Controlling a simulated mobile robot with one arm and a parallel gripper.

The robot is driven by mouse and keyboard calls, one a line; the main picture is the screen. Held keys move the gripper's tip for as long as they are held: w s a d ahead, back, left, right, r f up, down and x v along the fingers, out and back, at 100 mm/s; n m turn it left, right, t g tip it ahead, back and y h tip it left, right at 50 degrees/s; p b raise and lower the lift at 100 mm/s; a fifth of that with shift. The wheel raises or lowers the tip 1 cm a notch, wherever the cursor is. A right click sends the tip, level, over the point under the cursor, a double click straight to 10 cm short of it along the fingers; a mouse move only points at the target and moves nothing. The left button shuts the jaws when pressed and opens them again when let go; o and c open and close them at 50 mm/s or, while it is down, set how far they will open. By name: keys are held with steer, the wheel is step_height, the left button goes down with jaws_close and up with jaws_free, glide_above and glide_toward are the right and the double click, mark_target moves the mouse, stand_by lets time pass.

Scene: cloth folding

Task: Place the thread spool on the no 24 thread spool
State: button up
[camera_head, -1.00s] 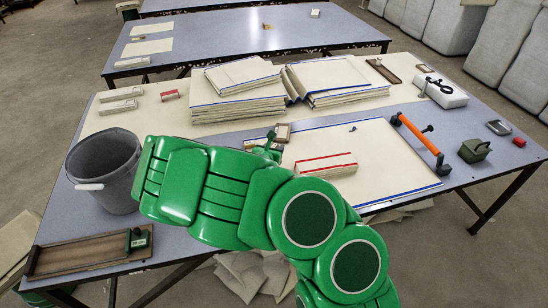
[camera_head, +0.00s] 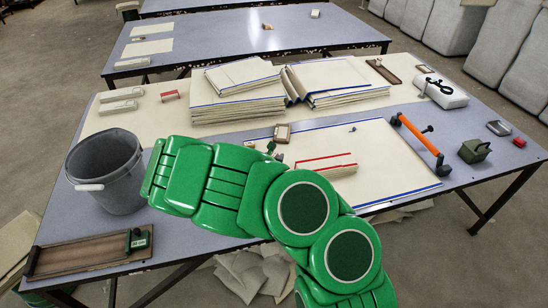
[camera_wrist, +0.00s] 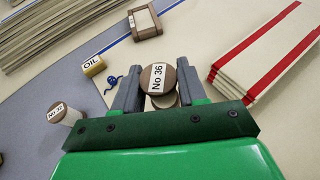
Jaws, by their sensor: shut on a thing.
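In the wrist view, a spool with a brown top labelled No 36 (camera_wrist: 157,78) sits between the two fingers of my gripper (camera_wrist: 158,86), which is shut on it. Its pale thread body shows below the top. Another pale spool (camera_wrist: 66,115) stands apart to the left; its label looks like No 22 or No 32. I cannot make out a spool marked No 24. In the head view my green arm covers much of the near table, and the fingers are too small to judge.
A wooden frame (camera_wrist: 145,22), a small block marked OIL (camera_wrist: 93,66) and a blue ball (camera_wrist: 111,81) lie near my gripper. Red-striped folded cloth (camera_wrist: 262,54) is close on the right. A grey bucket (camera_head: 106,165) stands left on the table; cloth stacks (camera_head: 238,103) lie behind.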

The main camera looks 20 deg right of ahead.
steer(key=o, duration=1)
steer(key=shift+o, duration=0.2)
steer(key=shift+r, duration=0.1)
steer(key=shift+v, duration=3.75)
